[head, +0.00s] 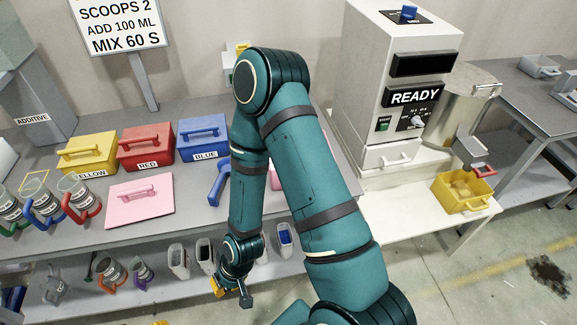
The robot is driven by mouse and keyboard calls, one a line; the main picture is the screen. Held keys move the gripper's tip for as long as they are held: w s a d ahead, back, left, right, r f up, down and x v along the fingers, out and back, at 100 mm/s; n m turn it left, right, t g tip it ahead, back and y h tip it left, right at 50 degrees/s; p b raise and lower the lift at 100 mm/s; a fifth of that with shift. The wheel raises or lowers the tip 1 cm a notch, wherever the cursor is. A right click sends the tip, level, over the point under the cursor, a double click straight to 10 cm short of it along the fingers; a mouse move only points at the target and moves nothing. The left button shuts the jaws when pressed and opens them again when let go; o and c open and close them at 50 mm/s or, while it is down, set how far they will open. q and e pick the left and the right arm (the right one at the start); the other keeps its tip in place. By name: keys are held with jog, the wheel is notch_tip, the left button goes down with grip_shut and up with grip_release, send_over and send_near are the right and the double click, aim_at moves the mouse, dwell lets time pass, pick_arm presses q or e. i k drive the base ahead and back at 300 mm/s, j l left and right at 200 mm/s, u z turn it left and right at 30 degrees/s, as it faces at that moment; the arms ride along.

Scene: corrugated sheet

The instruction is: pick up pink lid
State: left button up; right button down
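The pink lid (122,209) is a flat square panel with a raised handle on top. It lies on the grey table in front of the yellow and red boxes. My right arm crosses the middle of the head view. My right gripper (233,289) hangs low beyond the table's front edge, over the lower shelf, to the right of the lid and apart from it. Its fingers are small and dark against the shelf, so I cannot tell whether they are open or shut. My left gripper is not in view.
Yellow (87,156), red (145,150) and blue (203,142) lidded boxes stand behind the lid. Several mugs stand to its left. A blue scoop-like tool (217,184) lies to its right. A machine marked READY (414,97) stands at right beside a small yellow bin (455,205).

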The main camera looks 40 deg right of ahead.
aim_at(151, 197)
jog(key=j+z, duration=0.15)
jog(key=z, duration=0.3)
jog(key=j+z, duration=0.2)
jog(key=z, duration=0.2)
jog(key=i+l+z, duration=0.15)
jog(key=z, duration=0.25)
jog(key=i+z, duration=0.45)
jog(key=k, duration=0.3)
jog(key=l, duration=0.25)
jog(key=k+l, duration=0.1)
jog(key=l, duration=0.15)
jog(key=i+u, duration=0.1)
jog(key=u, duration=1.25)
jog(key=i+j+u, duration=0.1)
jog(key=i+u, duration=0.25)
